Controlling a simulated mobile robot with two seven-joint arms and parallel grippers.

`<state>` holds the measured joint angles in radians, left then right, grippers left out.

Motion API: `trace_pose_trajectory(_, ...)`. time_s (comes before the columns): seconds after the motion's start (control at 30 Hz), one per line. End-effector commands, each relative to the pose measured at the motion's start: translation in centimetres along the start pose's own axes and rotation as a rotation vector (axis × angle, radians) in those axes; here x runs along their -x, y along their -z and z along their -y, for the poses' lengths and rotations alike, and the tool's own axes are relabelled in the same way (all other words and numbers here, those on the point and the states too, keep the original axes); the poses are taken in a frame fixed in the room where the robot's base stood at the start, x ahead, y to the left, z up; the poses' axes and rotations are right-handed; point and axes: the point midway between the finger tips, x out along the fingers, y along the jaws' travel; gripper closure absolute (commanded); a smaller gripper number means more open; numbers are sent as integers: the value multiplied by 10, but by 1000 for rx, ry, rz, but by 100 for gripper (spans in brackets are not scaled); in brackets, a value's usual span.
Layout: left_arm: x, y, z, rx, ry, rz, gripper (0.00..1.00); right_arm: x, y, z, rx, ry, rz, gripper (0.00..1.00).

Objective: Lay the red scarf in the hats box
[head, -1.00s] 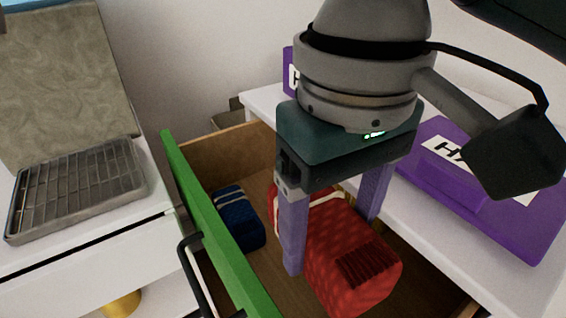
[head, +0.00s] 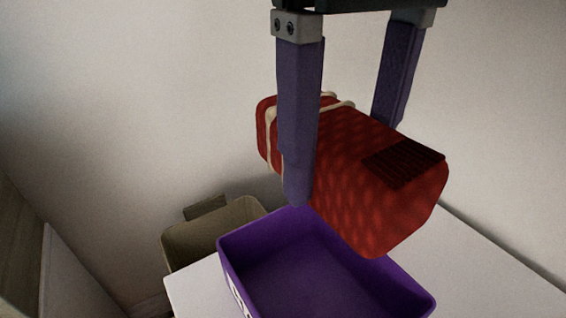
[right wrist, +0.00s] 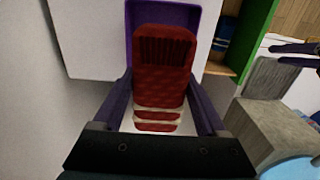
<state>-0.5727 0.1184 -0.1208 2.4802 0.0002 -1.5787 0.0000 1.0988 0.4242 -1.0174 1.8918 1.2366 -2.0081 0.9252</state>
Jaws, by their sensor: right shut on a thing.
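The red scarf (head: 375,200) is a folded, padded bundle with cream stripes and a dark ribbed end. My right gripper (head: 345,150) is shut on it, one finger on each side, and holds it up. In the right wrist view the scarf (right wrist: 160,80) lies between the two fingers. A purple open box (head: 300,225) stands on the white surface below. The scarf overlaps its far right rim in the head view. The box's label is cut off, so I cannot read it. What seem to be my left gripper's dark fingers (right wrist: 296,53) show at the right wrist view's edge.
A beige bin (head: 215,235) stands behind the purple box, beyond the white top (head: 480,255). The wall is close behind. In the right wrist view, the open green-fronted drawer (right wrist: 254,35) is at the upper right.

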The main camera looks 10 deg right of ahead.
Motion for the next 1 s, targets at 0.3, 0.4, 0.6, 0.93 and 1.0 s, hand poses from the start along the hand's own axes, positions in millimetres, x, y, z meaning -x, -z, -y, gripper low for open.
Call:
trace_pose_trajectory(0.3, -23, -12, -1, 1, -1, 12, 55, -68, -2, 0, 1, -1, 6, 84)
trace_pose_trajectory(0.4, -29, -14, -1, 1, -1, 13, 55, -97, -2, -1, 1, -2, 7, 84)
trace_pose_trajectory(0.6, -37, -17, -2, 1, -1, 13, 55, -142, -1, 0, 1, -2, 2, 84)
trace_pose_trajectory(0.93, -47, -20, -2, 0, 0, 11, 55, -182, -1, 0, 2, -2, 2, 84)
trace_pose_trajectory(1.0, -49, -20, -2, 0, 0, 11, 55, -191, -1, 0, 1, -1, 2, 84)
